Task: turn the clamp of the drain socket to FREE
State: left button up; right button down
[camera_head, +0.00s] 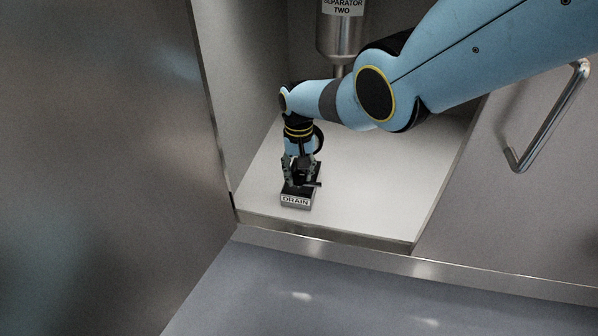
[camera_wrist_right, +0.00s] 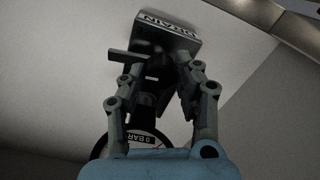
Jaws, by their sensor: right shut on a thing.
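The drain socket (camera_head: 296,201) is a small dark block labelled DRAIN, on the white shelf near its front left corner. It also shows at the top of the wrist view (camera_wrist_right: 166,25). Its clamp, a short dark lever (camera_head: 317,184), sticks out to the right in the head view; in the wrist view the lever (camera_wrist_right: 123,57) points left. My right gripper (camera_head: 300,172) is right above the socket, its fingers closed around the dark stem of a gauge (camera_wrist_right: 141,138) marked 0 BAR. The gauge's lower end is at the socket; its seating is hidden. My left gripper is out of view.
A steel vessel (camera_head: 340,35) labelled SEPARATOR TWO hangs above the back of the white shelf (camera_head: 370,190). A steel wall stands close on the left, and a panel with a bar handle (camera_head: 545,120) is on the right. The shelf right of the socket is clear.

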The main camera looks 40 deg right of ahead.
aim_at(299, 175)
jog(key=shift+m, duration=0.6)
jog(key=c, duration=1)
grip_release()
jog(key=shift+o, duration=0.3)
notch_tip(299, 175, up, 12)
